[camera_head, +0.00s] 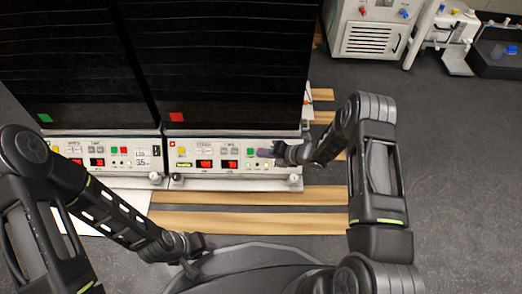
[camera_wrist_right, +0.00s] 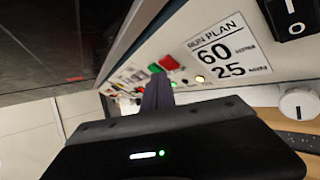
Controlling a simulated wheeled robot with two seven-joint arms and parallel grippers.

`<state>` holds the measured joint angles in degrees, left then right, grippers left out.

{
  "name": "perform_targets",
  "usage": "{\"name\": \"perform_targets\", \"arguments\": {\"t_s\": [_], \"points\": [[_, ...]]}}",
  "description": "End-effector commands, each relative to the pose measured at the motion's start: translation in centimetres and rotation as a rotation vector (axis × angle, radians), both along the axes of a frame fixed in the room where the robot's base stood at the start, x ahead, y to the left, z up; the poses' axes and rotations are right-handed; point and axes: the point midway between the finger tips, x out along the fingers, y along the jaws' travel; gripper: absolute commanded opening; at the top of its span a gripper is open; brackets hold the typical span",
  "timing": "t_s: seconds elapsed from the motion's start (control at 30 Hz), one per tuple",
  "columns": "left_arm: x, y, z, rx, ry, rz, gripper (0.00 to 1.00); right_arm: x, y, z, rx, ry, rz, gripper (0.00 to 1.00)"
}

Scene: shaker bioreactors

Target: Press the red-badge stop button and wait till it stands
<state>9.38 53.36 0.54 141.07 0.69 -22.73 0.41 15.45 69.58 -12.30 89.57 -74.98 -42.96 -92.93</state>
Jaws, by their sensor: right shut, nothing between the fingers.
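The red-badge shaker is the right of two dark-lidded units; its red badge (camera_head: 176,117) sits at the lid's lower left. Its white front panel (camera_head: 190,178) has lit red displays (camera_head: 204,164) and a green button (camera_head: 250,150). In the right wrist view, a red button (camera_wrist_right: 169,62) sits beside a green button (camera_wrist_right: 155,69). My right gripper (camera_head: 266,153) is shut and empty at the panel, hiding the red button in the head view. Its fingertips (camera_wrist_right: 157,80) are close to both buttons; I cannot tell whether they touch. My left gripper (camera_head: 190,268) hangs low in front; its jaws are unclear.
A similar shaker with a green badge (camera_head: 44,118) stands at the left, with its own lit panel. A run plan label (camera_wrist_right: 222,52) reads 60 and 25. A white machine (camera_head: 375,30) and a black bin (camera_head: 495,58) stand at the back right. Floor at the right is clear.

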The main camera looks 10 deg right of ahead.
Motion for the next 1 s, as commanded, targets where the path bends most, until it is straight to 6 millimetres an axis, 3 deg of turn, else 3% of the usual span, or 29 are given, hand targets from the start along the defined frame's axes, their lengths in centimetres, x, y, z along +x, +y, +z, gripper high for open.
{"name": "perform_targets", "arguments": {"t_s": [0.47, 1.0], "points": [[0.0, 0.0, 0.5, 0.000, 0.000, 0.000, 0.36, -0.4, 0.1, 0.4, 0.000, 0.000, 0.000, 0.00], [0.0, 0.0, 4.1, 0.000, 0.000, 0.000, 0.36, -3.6, 0.9, 3.6, 0.001, 0.001, 0.000, 0.00]]}}
